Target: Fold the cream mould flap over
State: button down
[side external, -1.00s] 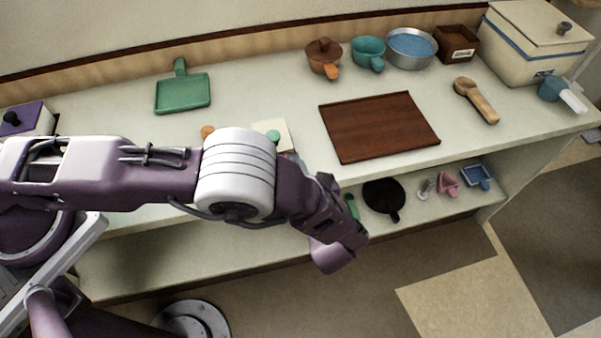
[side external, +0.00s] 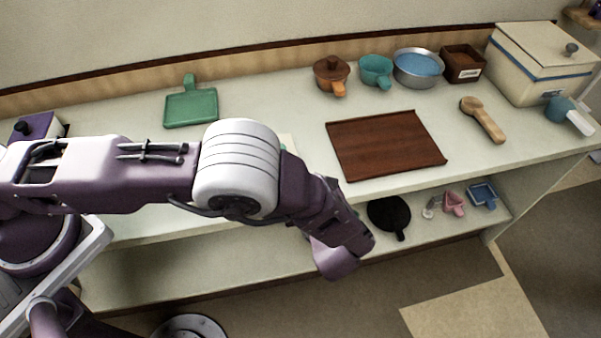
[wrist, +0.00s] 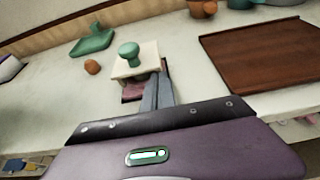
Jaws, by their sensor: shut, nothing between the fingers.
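The cream mould flap (wrist: 146,66) shows in the wrist view as a flat cream square with a green knob (wrist: 129,53) on it. A dark maroon part (wrist: 132,93) shows below its near edge. My gripper (wrist: 163,68) is shut and empty, with its fingers at the near right edge of the flap; I cannot tell whether they touch it. In the side external view my arm hides my fingertips and nearly all of the mould; only a sliver of cream and green shows beside the arm.
A brown wooden board (side external: 387,146) lies right of the mould. Pots and bowls stand along the back right. A lower shelf holds a black pan (side external: 388,214).

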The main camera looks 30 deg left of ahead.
jog(key=v, duration=0.9)
jog(key=w+a+r+n+g+h, duration=0.2)
jog(key=w+a+r+n+g, duration=0.3)
jog(key=n, duration=0.6)
jog(key=w+a+r+n+g+h, duration=0.1)
jog(key=w+r+n+h, duration=0.1)
jog(key=r+n, duration=0.65)
jog(key=w+a+r+n+g+h, duration=0.1)
jog(key=w+a+r+n+g, duration=0.2)
jog(key=n, duration=1.1)
send_over(288, 151)
jog(key=w, duration=0.1)
jog(key=f, duration=0.9)
jog(key=shift+w+a+f, duration=0.1)
jog(key=shift+w+a, duration=0.05)
jog(key=shift+a, duration=0.05)
jog(key=shift+s+d+f, duration=0.2)
jog(key=shift+s+f, duration=0.55)
jog(key=shift+f, duration=0.3)
jog(key=shift+s+f, duration=0.35)
jog(key=shift+f, duration=0.15)
